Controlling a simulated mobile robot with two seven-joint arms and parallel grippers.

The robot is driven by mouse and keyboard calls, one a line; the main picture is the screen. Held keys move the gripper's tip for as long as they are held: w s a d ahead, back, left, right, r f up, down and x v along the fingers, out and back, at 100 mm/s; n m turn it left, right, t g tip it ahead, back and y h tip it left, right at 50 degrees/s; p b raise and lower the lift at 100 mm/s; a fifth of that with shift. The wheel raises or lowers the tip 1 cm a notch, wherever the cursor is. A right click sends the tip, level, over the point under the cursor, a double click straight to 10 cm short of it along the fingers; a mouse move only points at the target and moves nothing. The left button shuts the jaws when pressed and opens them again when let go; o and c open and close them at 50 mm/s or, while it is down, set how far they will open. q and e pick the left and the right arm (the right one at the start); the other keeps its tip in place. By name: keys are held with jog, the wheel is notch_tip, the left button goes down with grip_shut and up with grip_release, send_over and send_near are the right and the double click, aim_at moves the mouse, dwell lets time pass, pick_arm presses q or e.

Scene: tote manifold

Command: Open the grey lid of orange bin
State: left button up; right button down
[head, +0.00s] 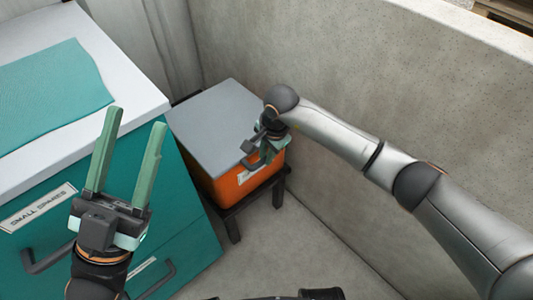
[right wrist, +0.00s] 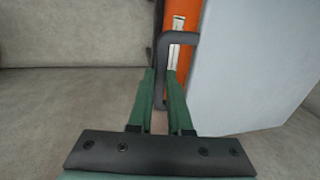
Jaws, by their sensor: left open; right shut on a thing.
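The orange bin (head: 232,190) stands on a dark low stand, with its flat grey lid (head: 212,122) lying on top. The bin (right wrist: 181,18) and the lid (right wrist: 250,75) also show in the right wrist view. The lid's dark handle (right wrist: 178,37) is a bracket at the front edge. My right gripper (head: 266,150) is at the bin's front right corner; in the wrist view its green fingers (right wrist: 163,75) are shut on the handle. My left gripper (head: 135,117) is open and empty, in front of the teal drawer cabinet.
The teal cabinet (head: 185,225) with a white top (head: 130,85) stands close to the bin's left. A teal mat (head: 50,90) lies on it. Concrete walls (head: 400,90) rise behind and right of the bin. The floor (head: 290,255) in front is clear.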

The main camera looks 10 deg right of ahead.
dwell(0.4)
jog(key=shift+w+r, duration=0.1)
jog(key=shift+r, duration=0.55)
pick_arm(q)
notch_tip(320, 180, up, 7)
jog(key=m+p, duration=0.1)
jog(key=p, duration=0.5)
jog(key=shift+s+a+f, duration=0.15)
jog(key=shift+s+a, duration=0.05)
jog(key=shift+s, duration=0.05)
pick_arm(e)
jog(key=w+a+r, duration=0.2)
jog(key=w+r, duration=0.1)
jog(key=r, duration=0.6)
jog(key=w+a+r+g, duration=0.1)
jog(key=w+a+r, duration=0.2)
jog(key=r, duration=0.6)
jog(key=shift+w+r+h, duration=0.15)
jog(key=shift+r+h, duration=0.15)
jog(key=shift+a, duration=0.1)
